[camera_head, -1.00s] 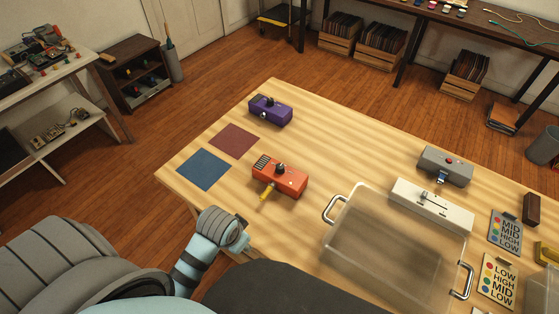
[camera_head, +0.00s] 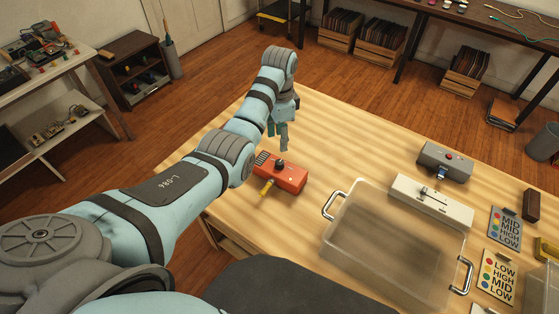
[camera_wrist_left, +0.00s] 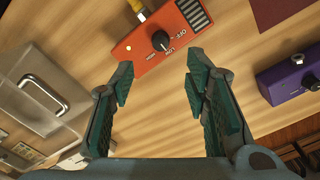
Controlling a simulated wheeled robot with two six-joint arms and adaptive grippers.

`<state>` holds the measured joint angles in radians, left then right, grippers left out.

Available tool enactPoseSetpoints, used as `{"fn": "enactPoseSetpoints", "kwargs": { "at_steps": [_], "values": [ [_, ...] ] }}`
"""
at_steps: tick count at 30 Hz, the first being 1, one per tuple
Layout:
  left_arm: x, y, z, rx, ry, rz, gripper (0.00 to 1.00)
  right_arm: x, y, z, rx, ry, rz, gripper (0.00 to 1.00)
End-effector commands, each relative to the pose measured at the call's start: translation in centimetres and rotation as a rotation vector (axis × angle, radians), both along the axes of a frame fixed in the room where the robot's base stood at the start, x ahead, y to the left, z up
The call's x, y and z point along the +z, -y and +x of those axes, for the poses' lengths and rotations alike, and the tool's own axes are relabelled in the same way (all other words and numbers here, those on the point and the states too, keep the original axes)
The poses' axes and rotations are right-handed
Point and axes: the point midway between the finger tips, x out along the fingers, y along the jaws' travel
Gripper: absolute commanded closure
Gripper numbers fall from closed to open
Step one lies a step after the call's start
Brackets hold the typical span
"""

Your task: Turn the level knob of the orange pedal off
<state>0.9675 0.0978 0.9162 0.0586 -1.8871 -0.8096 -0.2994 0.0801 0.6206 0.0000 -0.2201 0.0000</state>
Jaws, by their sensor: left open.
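The orange pedal (camera_head: 290,180) lies on the wooden table, with a black knob (camera_head: 280,163) on top and a yellow plug in its side. In the left wrist view the pedal (camera_wrist_left: 186,20) lies beyond my fingertips. Its knob (camera_wrist_left: 160,41) has small labels around it, one reading OFF; its pale mark seems to point near LOW. A small light on the pedal looks lit. My left gripper (camera_head: 278,138) is open and empty, pointing down above the table just behind the pedal. Its spread fingers (camera_wrist_left: 160,80) touch nothing. My right gripper is not in view.
A purple pedal (camera_wrist_left: 290,80) sits to the right in the wrist view; my arm hides it in the head view. A clear bin (camera_head: 390,240) with metal handles, a white slider box (camera_head: 432,203) and a grey pedal (camera_head: 445,165) stand to the right.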

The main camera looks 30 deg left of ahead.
Motion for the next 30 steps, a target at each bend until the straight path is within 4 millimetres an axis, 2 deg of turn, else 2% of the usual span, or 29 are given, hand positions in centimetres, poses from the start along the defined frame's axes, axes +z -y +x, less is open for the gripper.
{"fn": "enactPoseSetpoints", "kwargs": {
  "at_steps": [1, 6, 9, 12, 21, 29, 30],
  "values": [
    [-1.8, 0.0, -0.1, 0.000, -0.004, 0.000, 0.57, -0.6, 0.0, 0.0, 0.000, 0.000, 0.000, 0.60],
    [-6.9, 0.0, -0.1, 0.001, -0.004, 0.000, 0.57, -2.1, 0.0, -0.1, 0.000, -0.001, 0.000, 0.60],
    [-9.2, 0.0, -0.1, 0.001, -0.002, -0.001, 0.57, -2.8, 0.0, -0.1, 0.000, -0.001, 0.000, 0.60],
    [-10.5, 0.0, 0.0, 0.001, 0.000, 0.000, 0.57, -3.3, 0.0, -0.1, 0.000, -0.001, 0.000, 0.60],
    [-10.8, 0.0, 0.0, 0.002, 0.001, 0.000, 0.57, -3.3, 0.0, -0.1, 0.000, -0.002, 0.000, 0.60],
    [-10.8, 0.0, 0.0, 0.002, 0.001, 0.000, 0.97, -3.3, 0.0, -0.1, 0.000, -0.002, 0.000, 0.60],
    [-10.8, 0.0, 0.0, 0.002, 0.001, 0.000, 1.00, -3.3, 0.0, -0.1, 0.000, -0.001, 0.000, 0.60]
  ]
}}
